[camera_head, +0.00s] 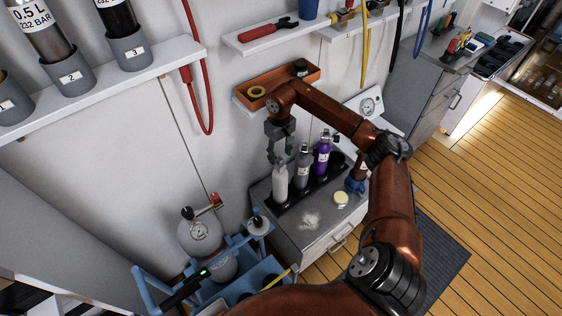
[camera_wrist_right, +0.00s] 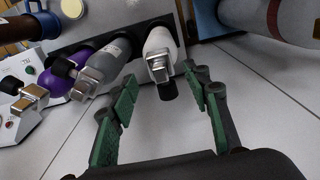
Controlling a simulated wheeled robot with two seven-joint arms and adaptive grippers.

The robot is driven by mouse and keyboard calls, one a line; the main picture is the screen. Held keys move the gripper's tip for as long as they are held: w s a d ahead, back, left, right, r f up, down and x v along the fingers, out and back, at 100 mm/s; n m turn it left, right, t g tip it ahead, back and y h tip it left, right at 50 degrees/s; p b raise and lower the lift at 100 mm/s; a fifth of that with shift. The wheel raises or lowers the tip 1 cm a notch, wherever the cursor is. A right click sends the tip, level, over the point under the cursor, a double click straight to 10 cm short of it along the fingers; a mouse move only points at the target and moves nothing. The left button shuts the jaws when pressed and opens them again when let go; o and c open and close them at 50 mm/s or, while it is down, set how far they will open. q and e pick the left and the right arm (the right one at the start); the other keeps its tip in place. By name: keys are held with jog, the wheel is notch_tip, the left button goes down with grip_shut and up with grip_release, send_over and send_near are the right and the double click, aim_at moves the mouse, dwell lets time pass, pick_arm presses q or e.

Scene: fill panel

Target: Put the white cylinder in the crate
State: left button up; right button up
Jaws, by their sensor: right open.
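The white cylinder (camera_head: 280,184) stands upright in a dark rack on the grey counter, left of a grey cylinder (camera_head: 303,168) and a purple one (camera_head: 322,156). It also shows in the right wrist view (camera_wrist_right: 160,42), its metal valve pointing toward the open fingers. My right gripper (camera_head: 279,157) is open and empty just above the white cylinder's top; its green-padded fingers (camera_wrist_right: 160,82) show apart in the wrist view. A blue crate-like box (camera_head: 262,274) is low at the bottom of the head view, partly hidden by my arm. My left gripper does not show.
A grey gas tank (camera_head: 201,232) with a valve stands beside the blue box. An orange tray (camera_head: 313,75) is on the wall behind my arm. A pale round lid (camera_head: 341,198) lies on the counter. A shelf (camera_head: 165,63) with several numbered holders is upper left.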

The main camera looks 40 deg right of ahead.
notch_tip(320, 180, up, 5)
jog(key=shift+r, duration=0.1)
jog(key=shift+p, duration=0.3)
